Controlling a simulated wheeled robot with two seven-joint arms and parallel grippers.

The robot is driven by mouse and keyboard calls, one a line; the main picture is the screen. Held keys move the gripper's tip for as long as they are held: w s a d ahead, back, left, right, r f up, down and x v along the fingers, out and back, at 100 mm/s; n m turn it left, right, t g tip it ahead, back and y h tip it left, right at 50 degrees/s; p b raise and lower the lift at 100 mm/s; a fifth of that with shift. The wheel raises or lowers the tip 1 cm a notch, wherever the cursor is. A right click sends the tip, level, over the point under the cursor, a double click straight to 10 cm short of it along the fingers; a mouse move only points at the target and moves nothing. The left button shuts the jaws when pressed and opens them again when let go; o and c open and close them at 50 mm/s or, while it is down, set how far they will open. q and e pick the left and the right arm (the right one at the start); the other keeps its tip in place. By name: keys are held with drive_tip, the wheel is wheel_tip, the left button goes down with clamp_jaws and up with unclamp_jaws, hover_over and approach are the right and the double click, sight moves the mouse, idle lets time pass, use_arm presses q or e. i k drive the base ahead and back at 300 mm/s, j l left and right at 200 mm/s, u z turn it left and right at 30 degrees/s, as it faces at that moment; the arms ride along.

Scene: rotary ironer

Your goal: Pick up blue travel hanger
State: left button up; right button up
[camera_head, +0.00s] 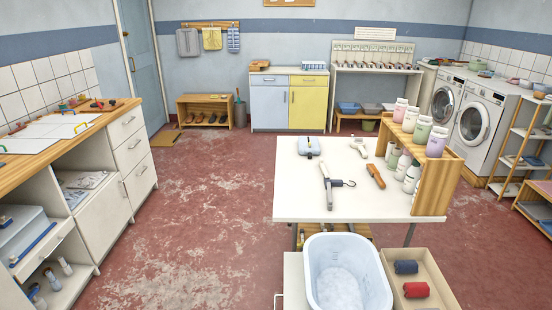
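A white-topped work table (290,205) stands right of centre. On it lies a folded grey and dark-blue item with a small dark hook at its right (328,186), which looks like the travel hanger; it is too small to be sure. It lies flat in the middle of the table, apart from the things around it. Neither of my grippers is in view.
Around it lie a light-blue item (309,146), a pale handled tool (359,147) and an orange-brown item (376,176). A wooden rack (437,185) with several bottles stands at the table's right edge. A white tub (343,247) is in front. Red floor at left is clear.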

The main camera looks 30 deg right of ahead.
sight(336, 183)
drive_tip(key=i+j+z, duration=0.1)
drive_tip(key=i+z, duration=0.3)
drive_tip(key=i+j+z, duration=0.25)
drive_tip(key=i+z, duration=0.15)
drive_tip(key=i+j+z, duration=1.3)
drive_tip(key=j, duration=0.2)
drive_tip(key=i+j+z, duration=0.1)
drive_tip(key=j+z, duration=0.2)
drive_tip(key=i+j+z, duration=0.1)
drive_tip(key=j+z, duration=0.15)
drive_tip(key=j, duration=0.25)
drive_tip(key=i+j+z, duration=0.1)
drive_tip(key=j+z, duration=0.15)
drive_tip(key=j, duration=0.2)
drive_tip(key=j+z, duration=0.25)
drive_tip(key=j, duration=0.2)
drive_tip(key=i+j, duration=0.1)
drive_tip(key=i, duration=0.2)
drive_tip(key=i+j, duration=0.1)
drive_tip(key=i, duration=0.25)
drive_tip(key=z, duration=0.05)
